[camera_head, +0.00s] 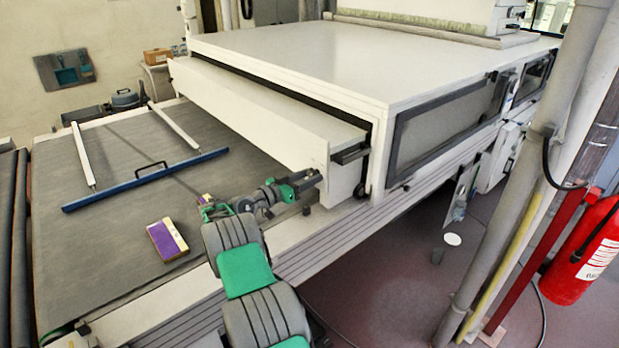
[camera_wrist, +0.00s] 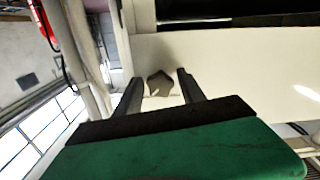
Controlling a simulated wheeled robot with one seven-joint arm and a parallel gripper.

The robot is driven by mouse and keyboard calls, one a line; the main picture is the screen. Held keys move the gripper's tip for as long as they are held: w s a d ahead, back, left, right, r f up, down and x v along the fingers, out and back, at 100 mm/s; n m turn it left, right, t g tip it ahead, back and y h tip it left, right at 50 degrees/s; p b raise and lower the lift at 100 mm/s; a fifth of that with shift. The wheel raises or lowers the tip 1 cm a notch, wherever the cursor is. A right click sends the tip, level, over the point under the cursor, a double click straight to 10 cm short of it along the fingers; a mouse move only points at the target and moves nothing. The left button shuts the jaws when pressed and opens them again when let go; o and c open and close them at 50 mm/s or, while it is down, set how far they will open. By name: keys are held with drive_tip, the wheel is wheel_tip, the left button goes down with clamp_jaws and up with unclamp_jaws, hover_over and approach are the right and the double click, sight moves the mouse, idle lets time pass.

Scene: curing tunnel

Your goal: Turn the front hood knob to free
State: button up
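The front hood (camera_head: 250,112) is a long white box across the mouth of the white tunnel. In the wrist view, a small grey, angular knob (camera_wrist: 160,84) sits on its pale face (camera_wrist: 220,65). My gripper (camera_wrist: 158,75) is open, with one dark finger on each side of the knob in the picture. I cannot tell whether the fingers touch it or stop short. In the head view, my gripper (camera_head: 316,177) is at the near end of the hood, and I cannot make out the knob there.
A black handle (camera_head: 350,154) juts from the tunnel just right of the hood's end. A dark conveyor bed (camera_head: 110,225) holds a blue-barred frame (camera_head: 145,180) and a purple-and-tan box (camera_head: 167,240). A post (camera_head: 520,190) and a red extinguisher (camera_head: 585,250) stand at right.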

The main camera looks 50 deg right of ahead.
clamp_jaws()
